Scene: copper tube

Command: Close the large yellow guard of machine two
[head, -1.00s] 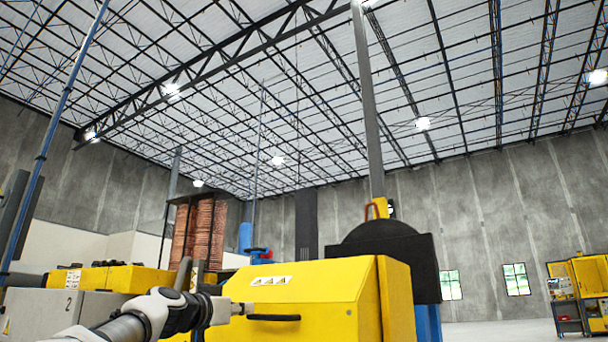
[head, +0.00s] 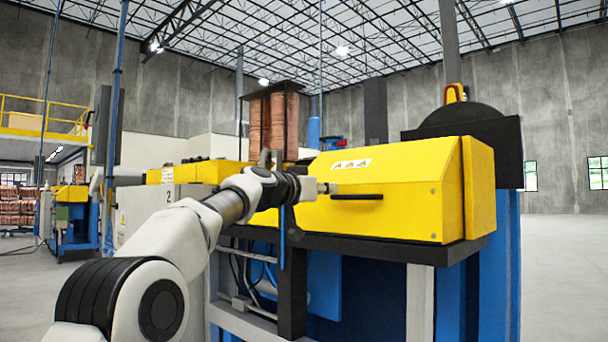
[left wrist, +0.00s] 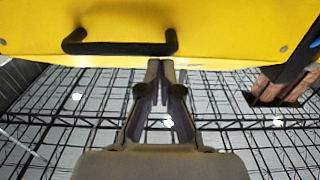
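The large yellow guard (head: 400,200) of the machine is down over the dark machine edge, with its front panel facing me. Its black bar handle (head: 357,196) sits on the front panel and shows in the left wrist view (left wrist: 120,47). My left gripper (head: 328,188) is at the left end of the handle, close to the panel. In the left wrist view its fingertips (left wrist: 160,64) are together, next to one end of the handle and not around it. Whether they touch the guard is unclear. My right gripper is not in view.
The dark ledge (head: 380,243) and blue frame (head: 495,270) of the machine stand below the guard. A grey cabinet marked 2 (head: 150,208) is at the left. Copper coils (head: 273,122) stand behind. Open floor (head: 565,265) lies at the right.

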